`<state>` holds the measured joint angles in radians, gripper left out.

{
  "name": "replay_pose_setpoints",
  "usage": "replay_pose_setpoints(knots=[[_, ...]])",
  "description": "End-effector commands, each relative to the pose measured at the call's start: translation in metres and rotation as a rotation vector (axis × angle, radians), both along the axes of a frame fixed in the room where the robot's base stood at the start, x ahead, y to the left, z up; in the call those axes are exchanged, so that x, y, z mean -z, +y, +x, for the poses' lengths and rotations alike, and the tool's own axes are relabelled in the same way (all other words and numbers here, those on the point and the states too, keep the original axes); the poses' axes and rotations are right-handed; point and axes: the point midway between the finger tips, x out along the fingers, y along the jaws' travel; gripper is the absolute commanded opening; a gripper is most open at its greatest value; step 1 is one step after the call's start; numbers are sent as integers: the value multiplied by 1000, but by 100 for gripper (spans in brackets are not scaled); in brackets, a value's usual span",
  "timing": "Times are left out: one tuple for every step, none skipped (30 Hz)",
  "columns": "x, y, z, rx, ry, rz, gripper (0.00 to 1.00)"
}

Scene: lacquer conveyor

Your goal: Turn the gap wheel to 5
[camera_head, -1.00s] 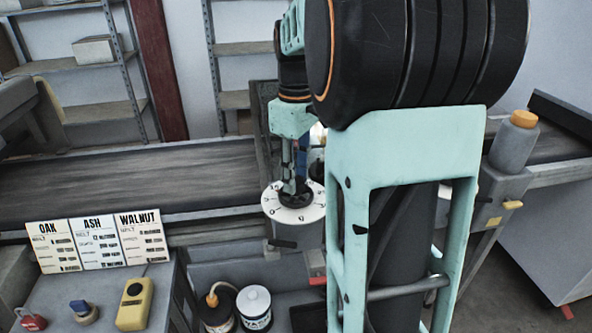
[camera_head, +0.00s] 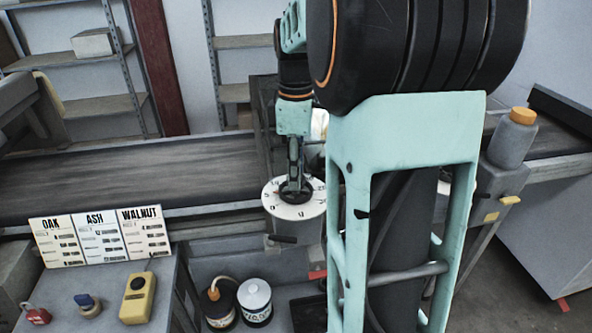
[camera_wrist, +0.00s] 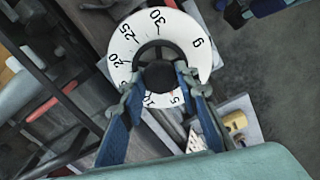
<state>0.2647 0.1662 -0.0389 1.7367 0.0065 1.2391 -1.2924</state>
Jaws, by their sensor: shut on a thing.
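The gap wheel is a white dial with black numbers and a dark central hub. In the head view its dial (camera_head: 285,208) lies flat at the front edge of the conveyor. In the wrist view the dial (camera_wrist: 187,32) shows 20, 25, 30, 9, 5 and other marks partly hidden by my fingers. My gripper (camera_head: 294,186) points down over the dial's middle and is shut on the hub. In the wrist view my gripper (camera_wrist: 160,92) has its blue fingers on either side of the dark hub (camera_wrist: 158,76). A pointer for the wheel cannot be made out.
A conveyor belt (camera_head: 120,180) runs behind the wheel. Oak, ash and walnut cards (camera_head: 100,236) stand on a grey cabinet with a yellow box (camera_head: 137,298). Two jars stand below, one a white-lidded jar (camera_head: 254,298). A grey bottle with an orange cap (camera_head: 522,117) is at right.

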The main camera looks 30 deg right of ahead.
Motion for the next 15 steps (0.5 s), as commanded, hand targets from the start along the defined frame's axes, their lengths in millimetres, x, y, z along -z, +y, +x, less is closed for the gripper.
replay_pose_setpoints(knots=[[-1,0,1,-1,-3,1,5],[-1,0,1,0,-3,1,5],[-1,0,1,0,-3,1,5],[-1,0,1,0,-3,1,5],[-1,0,1,0,-3,1,5],[-1,0,1,0,-3,1,5],[-1,0,1,1,-3,1,30],[-1,0,1,1,-3,1,34],[-1,0,1,1,-3,1,38],[-1,0,1,1,-3,1,41],[0,0,1,1,-3,1,45],[0,0,1,1,-1,0,47],[0,0,0,1,-1,0,47],[0,0,0,1,-1,0,47],[0,0,0,1,-1,0,47]])
